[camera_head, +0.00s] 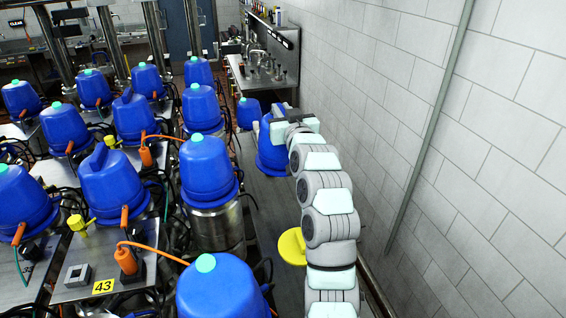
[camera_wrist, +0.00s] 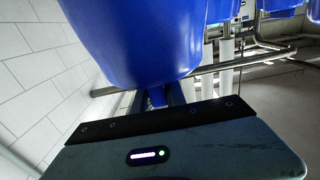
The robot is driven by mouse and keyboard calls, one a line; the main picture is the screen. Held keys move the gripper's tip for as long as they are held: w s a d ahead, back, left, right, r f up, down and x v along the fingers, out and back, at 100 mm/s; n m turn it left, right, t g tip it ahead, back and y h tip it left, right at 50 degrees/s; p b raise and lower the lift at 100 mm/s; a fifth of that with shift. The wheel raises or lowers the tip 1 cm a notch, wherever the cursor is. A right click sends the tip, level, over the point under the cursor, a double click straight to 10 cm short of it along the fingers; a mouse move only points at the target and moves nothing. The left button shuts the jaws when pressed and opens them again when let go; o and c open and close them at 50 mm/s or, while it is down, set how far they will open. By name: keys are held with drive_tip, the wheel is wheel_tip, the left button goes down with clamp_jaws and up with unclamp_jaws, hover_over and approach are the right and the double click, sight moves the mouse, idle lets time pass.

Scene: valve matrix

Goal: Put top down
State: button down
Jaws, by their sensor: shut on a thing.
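A blue valve top (camera_head: 270,152) hangs at the end of my arm, to the right of the rows of valves and near the white wall. My gripper (camera_head: 281,127) is shut on it; the arm hides part of its right side. In the wrist view the blue top (camera_wrist: 135,40) fills the upper middle, just beyond my gripper (camera_wrist: 163,98). The fingertips are mostly hidden behind the top and the gripper body.
Several blue-topped valves, one close by (camera_head: 207,165), stand in rows on the left. A yellow round object (camera_head: 292,246) lies below the arm. A white block wall (camera_head: 440,150) bounds the right. A steel bench (camera_head: 262,75) stands behind.

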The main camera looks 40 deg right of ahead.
sight(282, 155)
wheel_tip(282, 155, down, 14)
drive_tip(key=shift+r+p, duration=0.1)
drive_tip(key=shift+p, duration=0.8)
drive_tip(key=shift+f, duration=0.2)
drive_tip(key=c, duration=1.4)
unclamp_jaws()
drive_tip(key=shift+o, duration=0.2)
